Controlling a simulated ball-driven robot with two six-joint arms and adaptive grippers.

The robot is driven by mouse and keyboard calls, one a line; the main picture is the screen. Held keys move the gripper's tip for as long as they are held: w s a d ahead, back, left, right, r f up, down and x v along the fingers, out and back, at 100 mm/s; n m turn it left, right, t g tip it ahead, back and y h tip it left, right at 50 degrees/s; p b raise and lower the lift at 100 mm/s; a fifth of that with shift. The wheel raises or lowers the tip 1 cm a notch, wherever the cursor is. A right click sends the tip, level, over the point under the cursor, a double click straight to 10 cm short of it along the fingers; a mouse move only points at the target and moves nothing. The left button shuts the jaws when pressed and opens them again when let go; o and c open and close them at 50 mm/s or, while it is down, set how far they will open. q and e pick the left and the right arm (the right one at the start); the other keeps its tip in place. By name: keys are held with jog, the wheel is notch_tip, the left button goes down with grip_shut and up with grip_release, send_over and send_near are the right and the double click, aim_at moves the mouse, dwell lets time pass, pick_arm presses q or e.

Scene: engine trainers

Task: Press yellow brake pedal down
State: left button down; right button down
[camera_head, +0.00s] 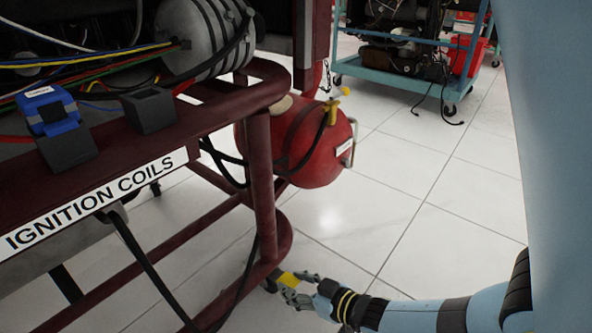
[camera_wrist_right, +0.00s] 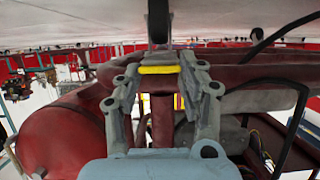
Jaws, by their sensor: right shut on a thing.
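The yellow brake pedal (camera_head: 287,279) is low by the foot of the dark red engine stand, at the bottom middle of the head view. In the right wrist view the yellow pedal (camera_wrist_right: 159,70) is a short bar between my fingertips. My right gripper (camera_head: 295,285) reaches in from the lower right and is shut on the pedal, its fingers on either side. My right gripper also fills the middle of the wrist view (camera_wrist_right: 162,78). The pedal's lever and mount are hidden, and I cannot tell how far down it is. My left gripper is not in view.
The dark red stand (camera_head: 262,175) with an "IGNITION COILS" label (camera_head: 95,200) fills the left. A red tank (camera_head: 320,150) sits behind its post. Black cables hang near the frame. A blue wheeled cart (camera_head: 400,75) stands at the back. White floor tiles right of the stand are clear.

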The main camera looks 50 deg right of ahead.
jog(key=shift+s+f+t, duration=0.1)
jog(key=shift+f+t, duration=0.45)
jog(key=shift+t, duration=0.05)
jog(key=c, duration=0.8)
grip_release()
jog(key=shift+o, duration=0.2)
jog(key=v, duration=1.2)
